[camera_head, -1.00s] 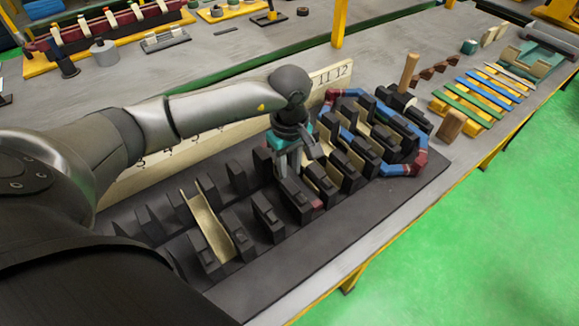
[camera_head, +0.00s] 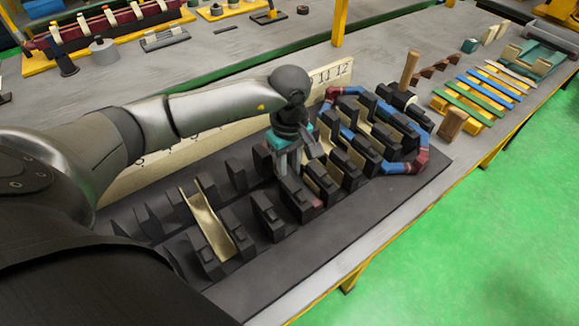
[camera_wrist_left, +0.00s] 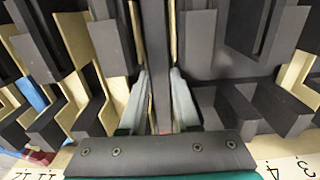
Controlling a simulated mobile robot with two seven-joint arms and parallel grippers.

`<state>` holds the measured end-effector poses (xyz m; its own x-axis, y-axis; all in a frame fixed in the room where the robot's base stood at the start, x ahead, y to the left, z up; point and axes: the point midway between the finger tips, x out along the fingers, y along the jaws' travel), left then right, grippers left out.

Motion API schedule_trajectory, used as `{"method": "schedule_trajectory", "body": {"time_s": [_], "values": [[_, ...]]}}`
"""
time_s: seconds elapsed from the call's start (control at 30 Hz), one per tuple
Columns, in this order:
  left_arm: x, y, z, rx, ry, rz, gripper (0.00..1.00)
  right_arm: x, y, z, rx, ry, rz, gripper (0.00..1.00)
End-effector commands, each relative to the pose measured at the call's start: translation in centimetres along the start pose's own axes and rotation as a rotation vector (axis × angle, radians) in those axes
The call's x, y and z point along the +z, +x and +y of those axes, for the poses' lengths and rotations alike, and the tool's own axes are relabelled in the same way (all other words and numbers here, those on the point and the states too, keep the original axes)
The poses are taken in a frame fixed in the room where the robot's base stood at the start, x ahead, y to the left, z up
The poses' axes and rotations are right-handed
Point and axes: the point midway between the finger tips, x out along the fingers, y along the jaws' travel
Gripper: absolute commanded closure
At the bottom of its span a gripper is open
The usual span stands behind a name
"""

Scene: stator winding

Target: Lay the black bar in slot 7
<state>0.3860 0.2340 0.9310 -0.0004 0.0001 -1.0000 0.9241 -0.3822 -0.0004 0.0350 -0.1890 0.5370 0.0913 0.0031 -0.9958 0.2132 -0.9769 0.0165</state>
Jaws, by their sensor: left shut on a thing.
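My left gripper (camera_head: 290,163) is down among the dark slotted blocks of the stator model (camera_head: 400,245), near its middle. In the left wrist view its two grey fingers (camera_wrist_left: 160,105) are shut on the black bar (camera_wrist_left: 159,55), a long dark strip running away from the fingers between block rows. The bar's far end and underside are hidden, so I cannot tell whether it rests in a slot. The number strip (camera_head: 120,184) runs behind the blocks; 11 and 12 are readable, but my arm covers the middle numbers, including 7. My right gripper is not in view.
A pale slot liner (camera_head: 208,222) lies in a slot left of the gripper. A blue and red coil (camera_head: 410,166) sits around blocks at the right. A wooden peg (camera_head: 409,70), a wooden block (camera_head: 452,124) and coloured strips (camera_head: 478,92) stand beyond. Blocks closely flank my fingers.

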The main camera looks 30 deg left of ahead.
Motion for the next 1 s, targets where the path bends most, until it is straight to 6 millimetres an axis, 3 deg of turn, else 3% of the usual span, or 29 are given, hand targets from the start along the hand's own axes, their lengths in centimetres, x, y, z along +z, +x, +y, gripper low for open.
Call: {"method": "schedule_trajectory", "body": {"time_s": [0.07, 0.1, 0.4, 1.0], "values": [[-0.02, 0.14, 0.03, 0.001, 0.000, 0.000, 1.00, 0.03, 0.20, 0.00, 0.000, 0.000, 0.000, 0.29], [-0.01, 0.09, 0.02, 0.001, 0.000, 0.000, 0.66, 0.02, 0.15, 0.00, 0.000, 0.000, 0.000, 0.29], [0.00, 0.08, 0.01, 0.001, 0.000, 0.000, 0.35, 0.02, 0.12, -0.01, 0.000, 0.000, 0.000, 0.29], [0.02, 0.03, 0.01, 0.000, 0.000, 0.000, 0.35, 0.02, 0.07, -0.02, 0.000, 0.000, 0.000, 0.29]]}}
